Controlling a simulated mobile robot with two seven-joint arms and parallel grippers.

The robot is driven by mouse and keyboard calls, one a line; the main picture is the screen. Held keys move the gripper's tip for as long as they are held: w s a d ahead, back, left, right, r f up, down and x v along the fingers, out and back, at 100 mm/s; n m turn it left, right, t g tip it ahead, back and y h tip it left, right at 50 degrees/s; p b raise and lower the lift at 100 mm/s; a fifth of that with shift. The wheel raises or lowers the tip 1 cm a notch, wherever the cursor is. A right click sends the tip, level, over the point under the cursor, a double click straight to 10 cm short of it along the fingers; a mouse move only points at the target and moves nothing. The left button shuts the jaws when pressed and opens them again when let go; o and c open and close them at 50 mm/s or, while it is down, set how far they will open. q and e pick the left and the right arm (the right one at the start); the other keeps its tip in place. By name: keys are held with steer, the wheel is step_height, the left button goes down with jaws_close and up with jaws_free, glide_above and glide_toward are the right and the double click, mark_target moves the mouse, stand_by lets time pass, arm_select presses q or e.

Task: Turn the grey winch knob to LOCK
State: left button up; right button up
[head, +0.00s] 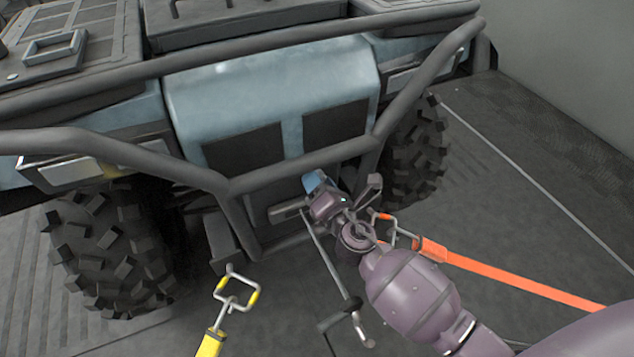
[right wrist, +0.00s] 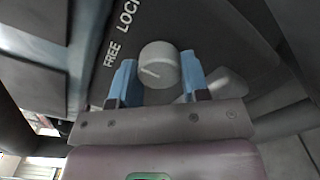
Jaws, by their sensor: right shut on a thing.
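The grey winch knob (right wrist: 158,64) is a short round cylinder on a dark panel in the right wrist view. It sits between the two blue fingers of my right gripper (right wrist: 158,84), which is shut on it. A slanted light line marks the knob's face. White FREE (right wrist: 113,54) and LOCK (right wrist: 129,16) labels are on the panel, to the left and upper left of the knob. In the head view my right gripper (head: 316,181) is at the vehicle's front, below the bumper bar, and hides the knob. My left gripper is out of view.
The vehicle's tubular bumper (head: 290,167) runs close above my right gripper. An orange strap (head: 520,288) with a metal hook (head: 398,232) lies right of my wrist. Knobbly tyres (head: 108,250) flank the front.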

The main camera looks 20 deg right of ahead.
steer(key=shift+m, duration=4.3)
steer(key=o, duration=0.9)
steer(key=shift+o, duration=0.2)
steer(key=shift+s, duration=0.15)
steer(key=s, duration=1)
steer(key=shift+s+d, duration=0.15)
steer(key=shift+s, duration=0.15)
steer(key=shift+s, duration=0.1)
